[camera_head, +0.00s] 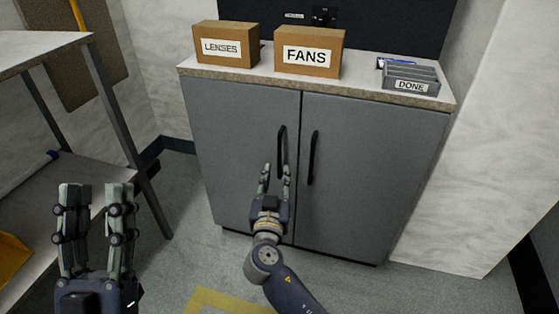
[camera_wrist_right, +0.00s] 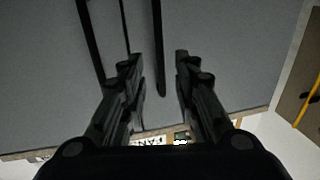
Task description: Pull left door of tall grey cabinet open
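The grey cabinet (camera_head: 370,110) stands ahead with both doors closed. Its left door (camera_head: 235,130) has a vertical black handle (camera_head: 282,143) near the middle seam. The right door (camera_head: 365,190) has a matching handle (camera_head: 315,158). My right gripper (camera_head: 275,172) is open in front of the left door, its fingertips by the lower part of that handle. In the right wrist view, the left handle (camera_wrist_right: 158,50) shows between the open fingers (camera_wrist_right: 156,65); contact cannot be told. My left gripper (camera_head: 97,190) is open and empty at lower left, away from the cabinet.
On the cabinet top stand a LENSES box (camera_head: 226,45), a FANS box (camera_head: 309,52) and a grey DONE tray (camera_head: 410,80). A table with grey legs (camera_head: 125,135) stands at left. The floor (camera_head: 185,240) before the cabinet is free, with yellow tape.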

